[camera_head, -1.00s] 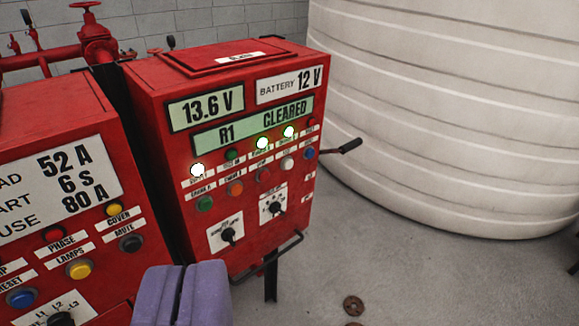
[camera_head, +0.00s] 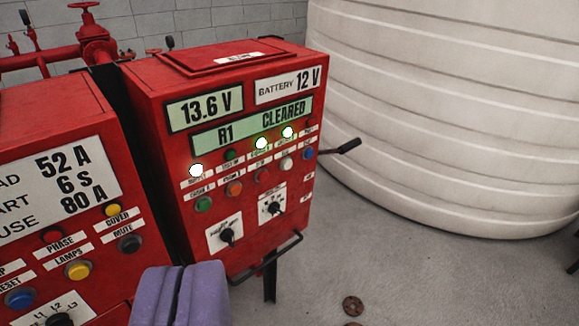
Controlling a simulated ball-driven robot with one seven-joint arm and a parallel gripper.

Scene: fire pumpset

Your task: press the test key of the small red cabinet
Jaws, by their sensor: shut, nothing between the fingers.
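The small red cabinet (camera_head: 242,205) stands in the middle of the view. Its upper displays read 13.6 V, BATTERY 12 V and R1 CLEARED. Below them is a row of lamps, several lit white. Under that is a row of round keys: green (camera_head: 203,204), orange (camera_head: 234,189), red (camera_head: 262,176), white (camera_head: 286,164) and blue (camera_head: 308,154). Their small labels are too blurred to tell which is the test key. My gripper (camera_head: 180,285), with purple fingers, is shut and empty at the bottom, in front of the cabinet's lower left part and apart from the keys.
A larger red cabinet (camera_head: 75,150) with yellow, blue and black keys stands close on the left. A black handle (camera_head: 345,146) sticks out on the right side. A bar (camera_head: 270,259) runs below the front. A big white tank (camera_head: 450,110) stands behind right.

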